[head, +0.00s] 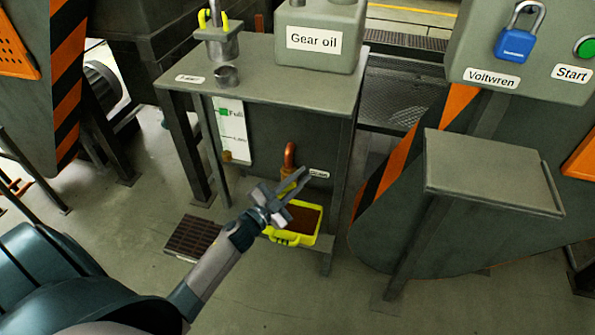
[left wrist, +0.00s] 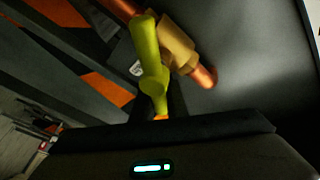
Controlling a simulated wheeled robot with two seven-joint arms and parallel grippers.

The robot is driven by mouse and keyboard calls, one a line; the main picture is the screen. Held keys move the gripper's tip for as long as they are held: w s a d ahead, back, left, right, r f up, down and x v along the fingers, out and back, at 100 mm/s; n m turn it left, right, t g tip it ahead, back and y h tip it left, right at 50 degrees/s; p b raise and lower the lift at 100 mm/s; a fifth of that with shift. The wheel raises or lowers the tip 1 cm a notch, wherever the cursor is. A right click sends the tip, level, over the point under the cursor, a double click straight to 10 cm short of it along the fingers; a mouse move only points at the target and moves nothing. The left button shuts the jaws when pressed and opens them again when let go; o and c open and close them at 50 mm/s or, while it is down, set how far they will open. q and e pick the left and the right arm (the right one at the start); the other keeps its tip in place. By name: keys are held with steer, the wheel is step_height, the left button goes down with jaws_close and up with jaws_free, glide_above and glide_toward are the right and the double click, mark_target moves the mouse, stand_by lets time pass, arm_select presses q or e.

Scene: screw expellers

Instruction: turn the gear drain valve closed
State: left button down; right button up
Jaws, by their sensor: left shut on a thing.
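The gear drain valve has a yellow-green lever handle (left wrist: 150,60) on a brass body (left wrist: 178,45), with copper pipe (left wrist: 203,76) at its end. In the head view the copper pipe bend (head: 290,155) shows on the front of the grey tank, and the valve is partly hidden behind my gripper. My left gripper (head: 303,177) is at the valve, shut on the handle. In the left wrist view the lower end of the handle goes down between the dark fingers. My right gripper is not in view.
A yellow tray (head: 318,236) with brown contents stands below the valve. A grey box (head: 490,175) stands at the right. A floor grate (head: 195,237) lies left of the tray.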

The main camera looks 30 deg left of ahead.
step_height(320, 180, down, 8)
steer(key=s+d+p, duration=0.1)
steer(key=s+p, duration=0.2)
arm_select(q)
steer(key=shift+d+f+m+g+y+p, duration=0.2)
steer(key=shift+f+m+g+p, duration=0.5)
steer(key=shift+m+p, duration=0.55)
steer(key=shift+d+f+m+g+y+p, duration=0.1)
steer(key=shift+f+m+g+y+p, duration=0.15)
steer(key=shift+f+m+g+p, duration=0.75)
steer(key=shift+d+f+m+g+y+p, duration=0.15)
steer(key=shift+f+m+g+y+p, duration=0.15)
steer(key=shift+m+p, duration=1.25)
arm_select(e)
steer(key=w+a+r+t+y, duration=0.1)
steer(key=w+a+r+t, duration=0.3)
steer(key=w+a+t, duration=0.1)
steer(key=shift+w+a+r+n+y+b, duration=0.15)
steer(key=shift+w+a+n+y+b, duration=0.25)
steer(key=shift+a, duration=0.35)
arm_select(q)
steer(key=shift+f+m, duration=0.1)
steer(key=shift+m, duration=0.2)
steer(key=c, duration=1.7)
jaws_free()
steer(key=shift+w, duration=0.1)
steer(key=shift+c, duration=0.2)
